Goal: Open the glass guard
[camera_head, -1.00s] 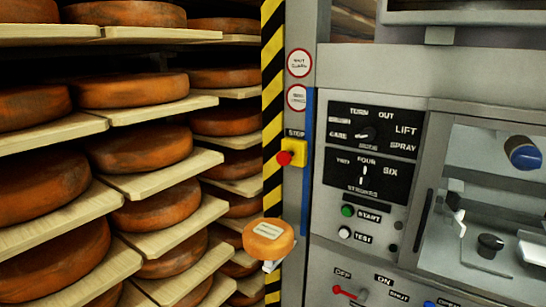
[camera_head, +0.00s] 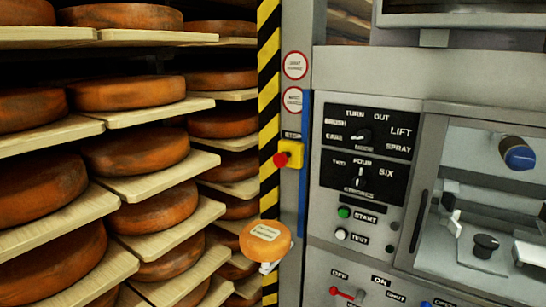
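The glass guard (camera_head: 480,152) is a clear pane in a grey frame on the machine front at the right. It appears closed. A dark vertical handle (camera_head: 418,221) is at its left edge. Through the glass I see a blue-ended cylinder (camera_head: 519,155), a black knob (camera_head: 486,245) and pale metal parts. The pane's right side is cut off by the picture edge. I make out neither of my grippers in this view.
A control panel (camera_head: 368,140) with dials and buttons is left of the guard. A red switch (camera_head: 346,293) is below. A yellow stop box (camera_head: 291,153) is on the post. A small labelled cheese (camera_head: 265,241) is before the striped post. Shelves of cheese wheels (camera_head: 130,88) fill the left.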

